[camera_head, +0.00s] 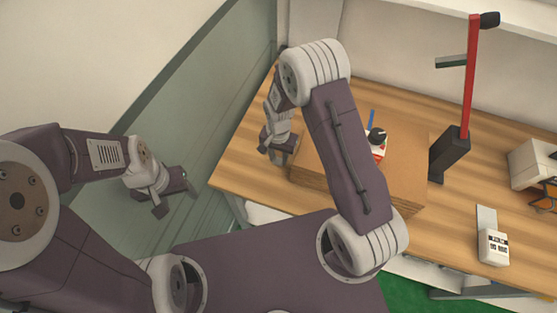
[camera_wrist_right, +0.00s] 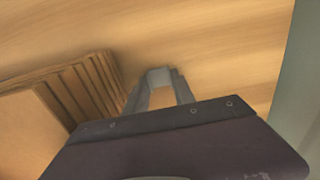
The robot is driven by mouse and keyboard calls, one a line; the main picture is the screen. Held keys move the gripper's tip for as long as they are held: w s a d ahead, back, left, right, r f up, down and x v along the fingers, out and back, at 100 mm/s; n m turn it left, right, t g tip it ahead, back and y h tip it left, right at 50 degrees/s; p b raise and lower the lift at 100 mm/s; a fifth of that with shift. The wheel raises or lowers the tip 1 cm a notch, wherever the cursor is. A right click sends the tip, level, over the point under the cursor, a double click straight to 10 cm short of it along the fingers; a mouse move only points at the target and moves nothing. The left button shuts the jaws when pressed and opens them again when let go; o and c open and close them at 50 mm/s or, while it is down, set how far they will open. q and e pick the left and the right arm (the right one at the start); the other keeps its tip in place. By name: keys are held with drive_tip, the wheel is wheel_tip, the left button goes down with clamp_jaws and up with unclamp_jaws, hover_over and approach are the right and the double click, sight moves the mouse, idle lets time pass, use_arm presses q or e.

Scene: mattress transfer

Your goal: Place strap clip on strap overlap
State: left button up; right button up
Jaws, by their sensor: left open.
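My left gripper (camera_head: 172,190) hangs open and empty at the left, off the table, in front of the grey-green wall panel. My right gripper (camera_head: 277,143) is low over the table's left end, beside the brown cardboard stack (camera_head: 405,190). In the right wrist view its fingers (camera_wrist_right: 160,80) point at bare wood, with a small pale grey piece between their tips. I cannot tell whether this piece is held or part of the fingers. The stack's layered edge (camera_wrist_right: 85,85) is to their left. I cannot make out a strap clip or a strap overlap for sure.
A small red and white item (camera_head: 380,147) with a dark knob and blue stick is on the stack. A red post (camera_head: 469,85) on a dark base stands behind. A white labelled box (camera_head: 493,247) lies at the right. The wooden table (camera_head: 240,178) is bare at left.

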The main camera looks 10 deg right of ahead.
sight(278, 161)
clamp_jaws()
wheel_tip(278, 161, up, 10)
